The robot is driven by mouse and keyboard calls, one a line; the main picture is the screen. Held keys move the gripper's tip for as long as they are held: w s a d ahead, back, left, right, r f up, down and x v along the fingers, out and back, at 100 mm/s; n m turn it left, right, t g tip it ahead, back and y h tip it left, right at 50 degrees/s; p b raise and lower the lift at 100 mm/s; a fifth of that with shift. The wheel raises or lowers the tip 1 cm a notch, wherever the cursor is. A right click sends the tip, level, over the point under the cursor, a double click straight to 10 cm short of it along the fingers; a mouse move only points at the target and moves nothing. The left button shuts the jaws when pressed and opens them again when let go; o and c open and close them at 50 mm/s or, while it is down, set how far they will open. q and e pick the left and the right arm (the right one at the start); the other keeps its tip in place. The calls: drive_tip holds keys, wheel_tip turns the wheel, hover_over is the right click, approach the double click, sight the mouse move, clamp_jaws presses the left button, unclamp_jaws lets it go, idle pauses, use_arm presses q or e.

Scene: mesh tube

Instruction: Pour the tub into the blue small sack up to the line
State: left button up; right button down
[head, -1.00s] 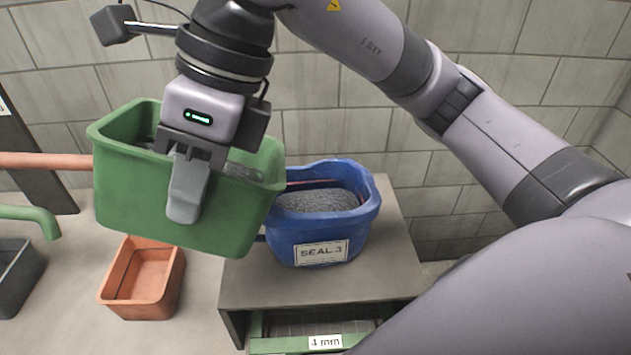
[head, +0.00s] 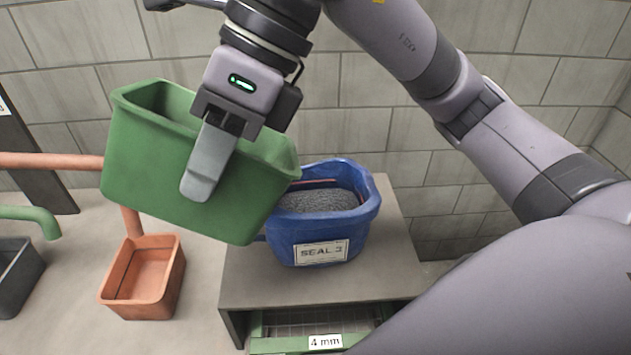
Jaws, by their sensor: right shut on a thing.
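The green tub (head: 165,185) is held in the air at the upper left, tilted down to the right. Its lower right side is beside and partly in front of the blue small sack. My right gripper (head: 208,165) is shut on the tub's near wall. The part of the tub's inside that shows looks bare; the rest is hidden. The blue small sack (head: 350,235) stands open on a grey stand, with a "SEAL 3" label on its front. Grey granules (head: 322,201) lie in it, and a red line (head: 318,183) shows above them on the inner back wall. My left gripper is not in view.
The grey stand (head: 300,285) has a green tray marked "4 mm" (head: 325,342) below its top. An orange bin (head: 145,280) and a dark bin (head: 18,272) stand at the left, under an orange pipe and a green pipe. A block wall is behind.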

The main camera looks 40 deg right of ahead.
sight(244, 155)
drive_tip(key=shift+d+r+y, duration=0.3)
drive_tip(key=shift+d+r, duration=0.05)
drive_tip(key=shift+r, duration=0.05)
drive_tip(key=shift+d+r+y, duration=0.1)
drive_tip(key=shift+d+y, duration=0.7)
drive_tip(key=shift+y, duration=0.1)
drive_tip(key=shift+d+f+y, duration=0.65)
drive_tip(key=shift+f+y, duration=0.05)
drive_tip(key=shift+y, duration=0.2)
drive_tip(key=shift+d+r, duration=0.2)
drive_tip(key=shift+d+r+y, duration=0.4)
drive_tip(key=shift+y, duration=0.3)
drive_tip(key=shift+d+r, duration=0.1)
